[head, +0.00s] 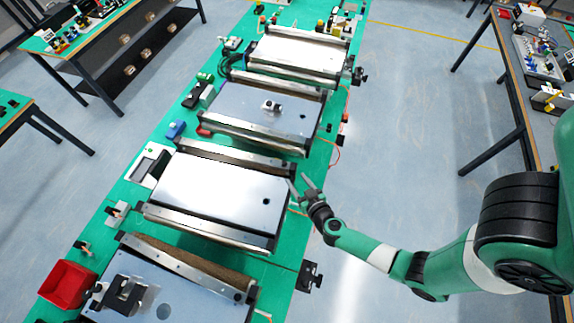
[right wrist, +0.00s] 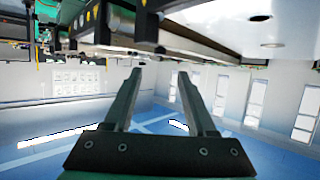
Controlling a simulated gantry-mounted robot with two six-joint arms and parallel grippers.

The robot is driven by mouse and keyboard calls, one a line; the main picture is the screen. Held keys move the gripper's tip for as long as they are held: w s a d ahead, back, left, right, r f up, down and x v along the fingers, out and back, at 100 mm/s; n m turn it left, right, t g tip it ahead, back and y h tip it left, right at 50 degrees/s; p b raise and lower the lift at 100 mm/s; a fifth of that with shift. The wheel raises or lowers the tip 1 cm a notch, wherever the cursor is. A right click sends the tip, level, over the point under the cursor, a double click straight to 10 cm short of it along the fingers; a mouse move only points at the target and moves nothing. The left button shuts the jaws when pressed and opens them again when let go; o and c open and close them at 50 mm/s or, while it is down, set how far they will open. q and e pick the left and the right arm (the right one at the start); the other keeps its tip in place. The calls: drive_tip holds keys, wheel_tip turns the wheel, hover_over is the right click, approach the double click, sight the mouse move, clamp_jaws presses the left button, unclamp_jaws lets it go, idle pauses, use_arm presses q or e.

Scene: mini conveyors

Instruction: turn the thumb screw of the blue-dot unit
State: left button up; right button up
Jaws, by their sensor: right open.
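Several mini conveyor units stand in a row on a green-topped bench in the head view. The unit beside my right gripper has a pale plate (head: 200,190) with a small dark dot (head: 266,201); I cannot tell if it is blue. My right gripper (head: 297,180) is open at this unit's right end, by the bench edge. In the right wrist view its two fingers (right wrist: 160,75) are apart with nothing between them, and a unit hangs across the top of the picture. I cannot make out this unit's thumb screw. My left gripper is out of view.
Another unit (head: 235,98) behind carries a small block, and a nearer one (head: 200,300) has a grey-blue disc. Black fittings (head: 311,275) stick out past the bench's right side. A red bin (head: 68,284) is at front left. The floor right of the bench is clear.

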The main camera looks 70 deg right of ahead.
sight(285, 163)
drive_tip(key=b+x, duration=0.3)
drive_tip(key=x, duration=0.5)
drive_tip(key=shift+w+d+f, duration=0.1)
drive_tip(key=shift+w+f, duration=0.05)
drive_tip(key=shift+f, duration=0.15)
drive_tip(key=shift+w+d, duration=0.2)
drive_tip(key=shift+w, duration=0.1)
clamp_jaws()
